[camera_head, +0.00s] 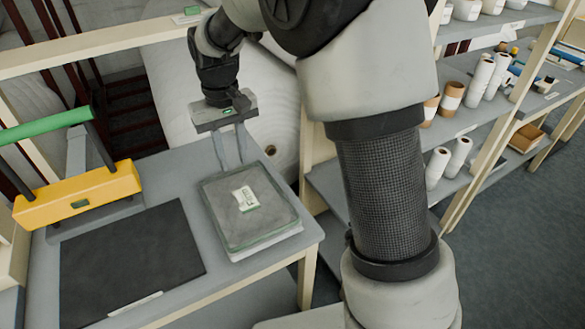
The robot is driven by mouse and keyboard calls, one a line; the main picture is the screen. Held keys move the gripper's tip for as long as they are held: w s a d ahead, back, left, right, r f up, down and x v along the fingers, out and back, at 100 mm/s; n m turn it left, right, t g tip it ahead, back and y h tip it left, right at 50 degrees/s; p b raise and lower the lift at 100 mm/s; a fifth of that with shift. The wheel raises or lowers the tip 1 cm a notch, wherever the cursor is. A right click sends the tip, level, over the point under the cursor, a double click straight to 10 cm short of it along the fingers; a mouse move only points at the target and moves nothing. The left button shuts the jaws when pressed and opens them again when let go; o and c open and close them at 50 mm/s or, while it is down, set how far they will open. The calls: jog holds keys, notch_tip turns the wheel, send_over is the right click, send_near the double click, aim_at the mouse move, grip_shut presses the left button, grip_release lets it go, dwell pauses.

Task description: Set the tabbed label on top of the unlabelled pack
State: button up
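A flat grey-green pack (225,222) lies on the grey table, close to its right edge. A small white label (246,199) with dark print and a green edge lies flat on the pack's top, near the middle. My gripper (231,165) hangs over the back edge of the pack, behind the label. Its two thin fingers are apart, with nothing visible between them. I cannot tell whether the fingertips touch the pack. No tab on the label can be made out clearly.
A black mat (130,260) with a white strip lies left of the pack. A yellow block with a green-handled bar (80,195) stands at the left. Shelves (480,125) with several rolls stand at the right. A beam (120,38) crosses behind my gripper, before large pale rolls.

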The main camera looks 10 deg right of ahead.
jog(key=s+d+r+m+t, duration=0.2)
jog(key=s+d+r+t, duration=0.1)
jog(key=s+d+r, duration=0.7)
jog(key=s+d+r+t, duration=0.1)
jog(key=s+d, duration=0.1)
jog(key=s, duration=0.4)
jog(key=s+d+m+t, duration=0.1)
jog(key=s+d, duration=0.1)
jog(key=s, duration=0.4)
jog(key=shift+s+r+t, duration=0.3)
jog(key=shift+s+r, duration=0.1)
